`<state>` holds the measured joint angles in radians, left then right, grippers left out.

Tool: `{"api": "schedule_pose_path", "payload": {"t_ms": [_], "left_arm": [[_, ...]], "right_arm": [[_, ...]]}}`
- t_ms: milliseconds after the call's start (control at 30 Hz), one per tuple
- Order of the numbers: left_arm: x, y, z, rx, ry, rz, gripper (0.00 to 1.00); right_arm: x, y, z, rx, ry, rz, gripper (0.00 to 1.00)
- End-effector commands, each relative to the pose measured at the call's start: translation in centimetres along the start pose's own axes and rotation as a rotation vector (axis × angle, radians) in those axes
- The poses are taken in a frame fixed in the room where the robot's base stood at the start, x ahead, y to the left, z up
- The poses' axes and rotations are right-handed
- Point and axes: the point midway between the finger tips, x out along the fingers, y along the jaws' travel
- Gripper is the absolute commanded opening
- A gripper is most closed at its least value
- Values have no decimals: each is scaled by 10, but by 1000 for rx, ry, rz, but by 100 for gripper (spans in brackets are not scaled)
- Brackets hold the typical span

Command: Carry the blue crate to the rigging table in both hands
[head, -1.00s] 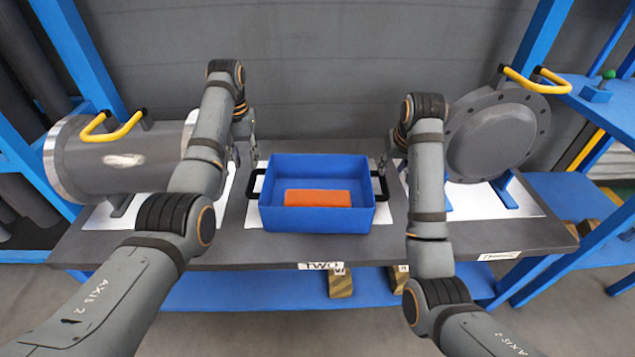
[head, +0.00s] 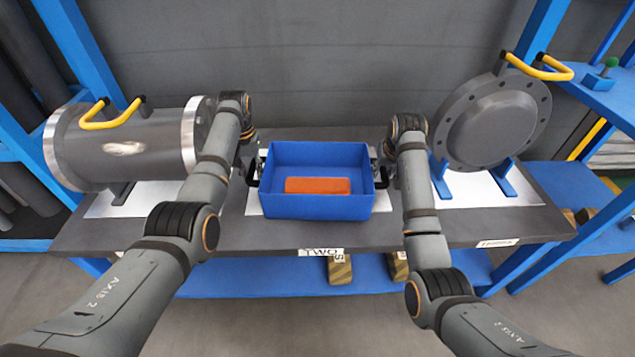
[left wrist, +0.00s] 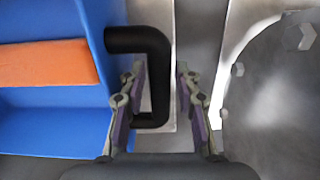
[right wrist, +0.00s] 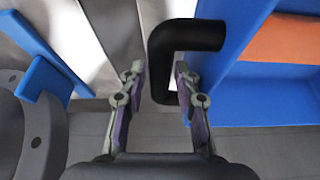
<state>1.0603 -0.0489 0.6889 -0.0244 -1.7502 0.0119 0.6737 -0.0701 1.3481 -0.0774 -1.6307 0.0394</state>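The blue crate (head: 318,207) sits upright on the grey table (head: 450,232), with an orange block (head: 317,185) inside. It has a black handle on each side. My left gripper (head: 254,165) is at the crate's left handle. In the left wrist view, its open fingers (left wrist: 160,85) stand either side of that handle (left wrist: 158,60), with gaps. My right gripper (head: 384,165) is at the right handle. In the right wrist view, its open fingers (right wrist: 157,82) straddle that handle (right wrist: 165,55). I cannot tell which surface is the rigging table.
A grey flanged cylinder (head: 130,147) with a yellow handle lies on the left of the table. A round flanged cover (head: 495,125) stands in blue supports on the right. A blue shelf unit (head: 600,100) is at the far right. Striped blocks (head: 340,270) lie below the table.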

Motion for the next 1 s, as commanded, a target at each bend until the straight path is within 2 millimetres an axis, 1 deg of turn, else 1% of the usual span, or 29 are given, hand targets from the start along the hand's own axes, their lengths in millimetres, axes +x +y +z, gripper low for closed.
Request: {"api": "schedule_pose_path", "payload": {"t_ms": [133, 367, 600, 1000], "left_arm": [[5, 0, 0, 0, 1, 0, 32], [5, 0, 0, 0, 1, 0, 32], [5, 0, 0, 0, 1, 0, 0], [5, 0, 0, 0, 1, 0, 0]], "right_arm": [[5, 0, 0, 0, 1, 0, 32], [5, 0, 0, 0, 1, 0, 32], [5, 0, 0, 0, 1, 0, 0], [5, 0, 0, 0, 1, 0, 0]]}}
